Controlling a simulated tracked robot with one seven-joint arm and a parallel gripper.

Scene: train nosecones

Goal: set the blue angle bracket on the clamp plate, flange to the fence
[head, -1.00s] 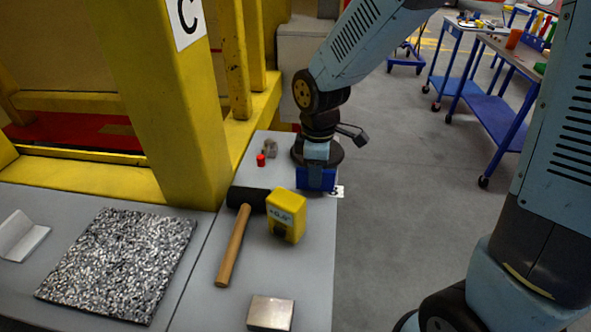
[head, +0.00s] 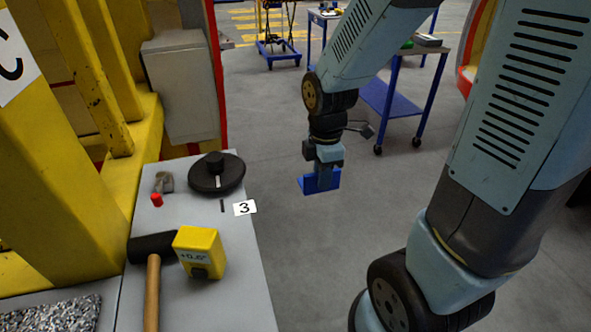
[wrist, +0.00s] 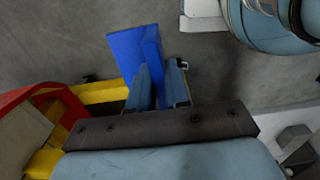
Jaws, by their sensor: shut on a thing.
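The blue angle bracket (head: 320,182) is held in the jaws of my gripper (head: 324,166), out over the grey floor to the right of the bench. One leg of the bracket lies roughly flat and the other stands up. In the wrist view the bracket (wrist: 133,50) sticks out beyond the fingers of my gripper (wrist: 160,85), which are closed about it. I cannot make out the clamp plate or its fence for certain in these views.
The grey bench (head: 235,285) carries a black disc (head: 217,174), a yellow block with a readout (head: 200,252), a mallet (head: 152,280), a small red piece (head: 157,200) and a tag marked 3 (head: 244,208). A blue trolley (head: 390,100) stands behind. The floor between is clear.

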